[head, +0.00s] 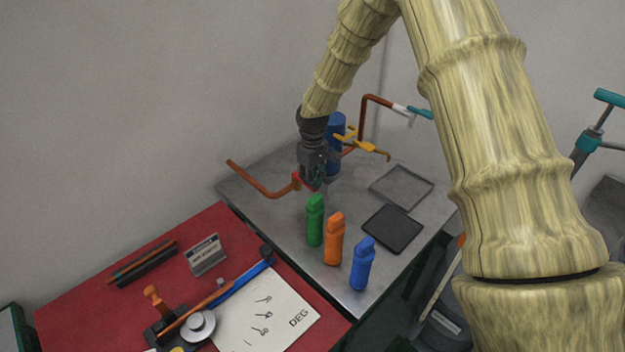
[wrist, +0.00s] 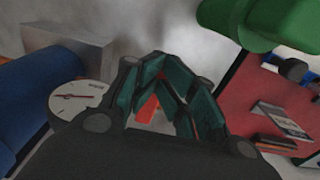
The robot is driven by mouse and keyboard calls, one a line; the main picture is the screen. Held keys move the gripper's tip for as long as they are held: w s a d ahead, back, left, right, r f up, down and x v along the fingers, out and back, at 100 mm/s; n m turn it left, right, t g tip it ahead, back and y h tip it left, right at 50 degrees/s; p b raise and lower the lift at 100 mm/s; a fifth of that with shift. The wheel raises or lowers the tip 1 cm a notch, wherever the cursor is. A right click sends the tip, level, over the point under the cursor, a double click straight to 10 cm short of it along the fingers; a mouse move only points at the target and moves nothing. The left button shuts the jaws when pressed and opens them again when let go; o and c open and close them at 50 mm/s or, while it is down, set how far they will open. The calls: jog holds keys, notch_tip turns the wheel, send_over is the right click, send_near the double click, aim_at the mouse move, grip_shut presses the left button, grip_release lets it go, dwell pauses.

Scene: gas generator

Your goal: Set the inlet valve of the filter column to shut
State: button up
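The filter column appears to be the blue cylinder (head: 337,150) standing on the grey bench, partly behind my gripper. It seems to show as the blue cylinder at left in the wrist view (wrist: 35,95). A reddish-brown pipe (head: 265,188) runs from the left to a red valve handle (head: 303,181) low by the column. My gripper (head: 314,182) points down at this handle and hides part of it. In the wrist view, red shows between my fingers (wrist: 168,85); whether they touch or grip it is unclear. The handle's exact angle is hidden.
Green (head: 315,220), orange (head: 334,238) and blue (head: 362,263) bottles stand in front of my gripper. A yellow valve handle (head: 372,150) and a teal-handled pipe (head: 418,112) are behind. A round gauge (wrist: 80,98) is close by. A dark tray (head: 392,229) lies right.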

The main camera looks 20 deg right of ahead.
jog(key=shift+o, duration=0.4)
jog(key=shift+w+d+f, duration=0.1)
jog(key=shift+f, duration=0.4)
jog(key=shift+r, duration=0.35)
jog(key=shift+w+r, duration=0.1)
jog(key=shift+r, duration=0.1)
notch_tip(320, 180, up, 11)
jog(key=shift+r, duration=0.15)
